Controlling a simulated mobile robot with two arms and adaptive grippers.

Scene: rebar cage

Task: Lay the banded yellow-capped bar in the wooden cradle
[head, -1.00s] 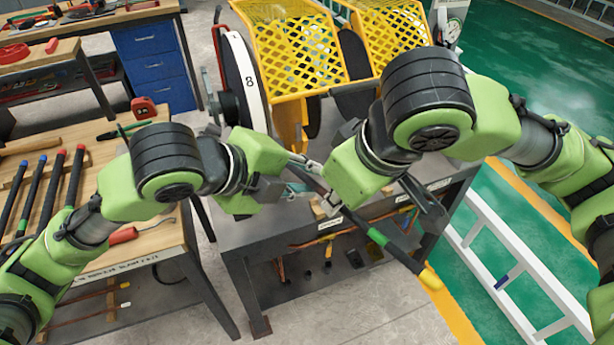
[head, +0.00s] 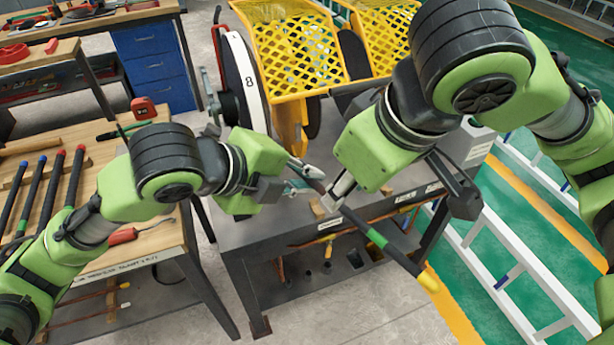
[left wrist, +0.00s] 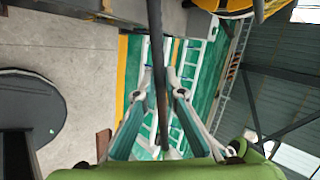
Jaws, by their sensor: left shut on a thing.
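The yellow-capped bar (head: 402,259) is dark with a green band and a yellow end, slanting over the grey bench toward the lower right. My left gripper (head: 308,180) is shut on it near its upper left part. In the left wrist view the bar (left wrist: 157,60) runs between the fingers (left wrist: 160,100). My right gripper (head: 340,192) is beside the bar, just along from the left one; its wrist hides most of its fingers, and I cannot tell if it touches. Small wooden blocks, seemingly the cradle (head: 318,209), stand on the bench under the bar, partly hidden.
The grey bench (head: 235,236) has a labelled front edge and an open lower shelf. A machine with yellow mesh guards (head: 300,52) stands behind. Several capped bars lie on the wooden bench (head: 120,255) at left. A white ladder (head: 530,290) is at right.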

